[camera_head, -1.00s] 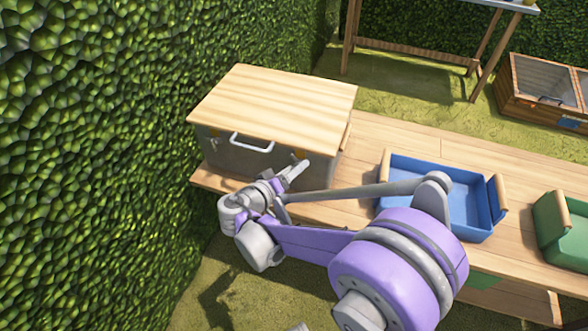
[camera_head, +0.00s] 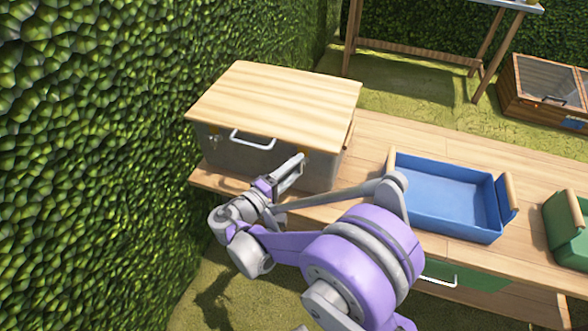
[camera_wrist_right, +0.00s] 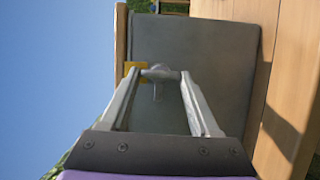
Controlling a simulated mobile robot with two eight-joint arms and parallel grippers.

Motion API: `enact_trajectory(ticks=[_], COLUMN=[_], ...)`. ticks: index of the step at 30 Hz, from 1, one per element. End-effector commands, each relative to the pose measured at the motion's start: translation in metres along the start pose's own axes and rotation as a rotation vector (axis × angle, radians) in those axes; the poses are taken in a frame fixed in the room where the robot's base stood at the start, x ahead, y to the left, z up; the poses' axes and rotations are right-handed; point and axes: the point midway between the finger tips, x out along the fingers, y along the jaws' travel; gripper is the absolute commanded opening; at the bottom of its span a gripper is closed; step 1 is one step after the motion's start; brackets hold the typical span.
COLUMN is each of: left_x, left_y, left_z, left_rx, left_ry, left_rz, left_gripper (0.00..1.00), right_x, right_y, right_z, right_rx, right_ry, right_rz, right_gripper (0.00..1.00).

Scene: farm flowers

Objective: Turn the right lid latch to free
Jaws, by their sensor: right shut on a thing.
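The grey metal box (camera_head: 235,155) with a pale wooden lid (camera_head: 275,98) stands at the bench's left end, its lid lying shut. A silver handle (camera_head: 252,140) is on its front. My right gripper (camera_head: 299,162) is at the front's right part, just below the lid edge. In the right wrist view, its fingertips are shut on the right lid latch (camera_wrist_right: 158,73), a small grey knob beside a yellow plate (camera_wrist_right: 133,67). In the head view the gripper mostly hides this latch. The left latch (camera_head: 213,141) shows near the front's left corner. My left gripper is not in view.
A blue tray (camera_head: 450,207) with wooden grips sits on the wooden bench (camera_head: 375,150), right of the box. A green tray (camera_head: 570,232) is farther right. A leafy hedge (camera_head: 90,150) rises close on the left. Bare bench lies between box and blue tray.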

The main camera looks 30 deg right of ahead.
Motion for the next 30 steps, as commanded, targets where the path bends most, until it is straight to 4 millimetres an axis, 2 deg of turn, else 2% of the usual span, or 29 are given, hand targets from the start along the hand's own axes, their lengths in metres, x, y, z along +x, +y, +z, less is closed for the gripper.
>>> enact_trajectory(ticks=[20, 21, 25, 30], left_x=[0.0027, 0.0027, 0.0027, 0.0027], left_y=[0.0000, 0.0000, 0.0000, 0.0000], left_z=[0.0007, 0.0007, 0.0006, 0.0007], left_rx=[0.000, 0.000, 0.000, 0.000], left_ry=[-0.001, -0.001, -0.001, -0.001], left_rz=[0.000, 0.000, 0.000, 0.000], left_gripper=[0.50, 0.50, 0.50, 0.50], right_x=[-0.0002, -0.0002, -0.0001, -0.0001], right_y=[-0.0007, -0.0007, -0.0007, -0.0006], right_z=[0.0001, 0.0001, 0.0001, 0.0001], right_rx=[-0.052, -0.052, -0.052, -0.051], right_ry=[0.000, 0.000, 0.001, 0.001], right_rz=[0.021, 0.021, 0.021, 0.021], right_gripper=[0.07, 0.70, 0.93, 0.93])
